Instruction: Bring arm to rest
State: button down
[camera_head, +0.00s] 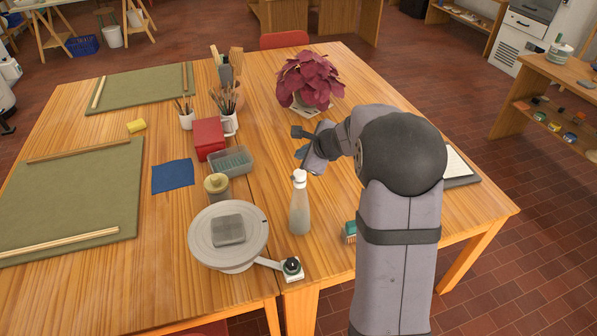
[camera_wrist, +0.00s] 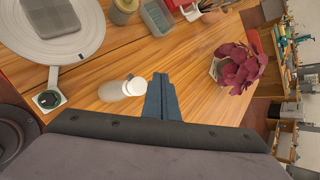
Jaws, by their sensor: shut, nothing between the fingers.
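My gripper (camera_head: 306,149) is above the table, to the right of the grey tray of tools and in front of the red-leaved plant. In the wrist view my gripper (camera_wrist: 163,82) shows as blue-grey fingers closed together with nothing between them. The pale spray bottle (camera_head: 299,205) stands upright on the table below and in front of the gripper. In the wrist view the bottle (camera_wrist: 122,89) lies just left of the fingers, apart from them.
The grey wheel (camera_head: 204,252) with a grey block on it is at the table's front, with a small black-knobbed control (camera_head: 292,267) beside it. A potted plant (camera_head: 309,80) stands behind the gripper. A green brush (camera_head: 349,231) lies near my arm. Boards and brush pots fill the left.

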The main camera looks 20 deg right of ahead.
dwell(0.4)
jog(key=shift+a+n, duration=0.15)
jog(key=shift+n, duration=0.45)
jog(key=s+a+f+n+g+y, duration=0.1)
jog(key=s+a+f+n+g, duration=0.15)
jog(key=s+f+n, duration=0.4)
jog(key=s+a+f+n+g, duration=0.2)
jog(key=s+f+n+g, duration=0.2)
jog(key=s+n, duration=0.5)
jog(key=s+n+g+h, duration=0.2)
jog(key=s+n+g, duration=0.25)
jog(key=s, duration=1.35)
jog(key=a+r+n, duration=0.1)
jog(key=a+r+n+t, duration=0.1)
jog(key=a+r+n+t+h, duration=0.1)
jog(key=shift+s+a+r, duration=0.35)
jog(key=shift+s+r, duration=0.05)
